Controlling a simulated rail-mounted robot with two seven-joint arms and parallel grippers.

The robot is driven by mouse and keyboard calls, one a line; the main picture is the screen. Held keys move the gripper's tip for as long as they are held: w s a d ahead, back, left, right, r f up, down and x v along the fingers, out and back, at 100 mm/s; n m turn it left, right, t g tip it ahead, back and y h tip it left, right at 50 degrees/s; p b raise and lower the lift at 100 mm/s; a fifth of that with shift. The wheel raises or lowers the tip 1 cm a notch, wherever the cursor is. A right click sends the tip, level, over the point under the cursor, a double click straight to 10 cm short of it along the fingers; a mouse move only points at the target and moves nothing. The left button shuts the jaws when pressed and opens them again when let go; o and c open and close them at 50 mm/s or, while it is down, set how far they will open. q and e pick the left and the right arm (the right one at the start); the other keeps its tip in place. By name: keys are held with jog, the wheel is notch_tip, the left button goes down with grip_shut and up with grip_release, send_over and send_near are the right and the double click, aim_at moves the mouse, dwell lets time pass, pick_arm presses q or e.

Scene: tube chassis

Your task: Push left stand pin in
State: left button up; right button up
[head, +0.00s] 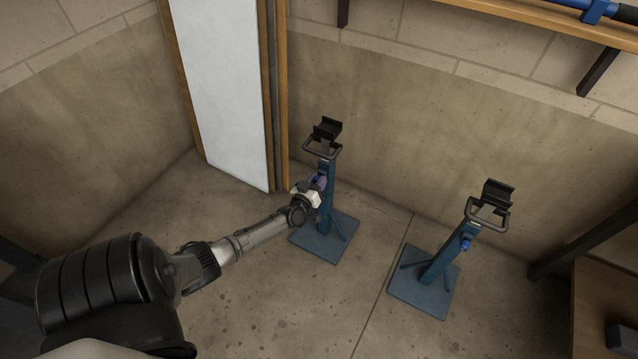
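The left stand (327,208) is a blue post on a flat square base, with a black cradle and a grey loop handle on top. My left gripper (318,184) is at the upper part of its post, on the left side. A small bluish-purple part shows at the fingertips; the left stand's pin cannot be made out clearly there. The gripper's fingers are too small and partly hidden to tell whether they are open or shut. My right gripper is not in view.
A second blue stand (440,257) with a blue knob (466,245) on its post stands to the right. A white panel (222,90) in a wooden frame is behind. A wooden shelf (500,20) is at upper right. Floor between the stands is clear.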

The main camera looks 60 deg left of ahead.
pick_arm(q)
jog(key=o, duration=0.4)
jog(key=shift+c, duration=0.2)
jog(key=p+v, duration=0.6)
jog(key=v, duration=0.8)
jog(key=shift+w, duration=0.1)
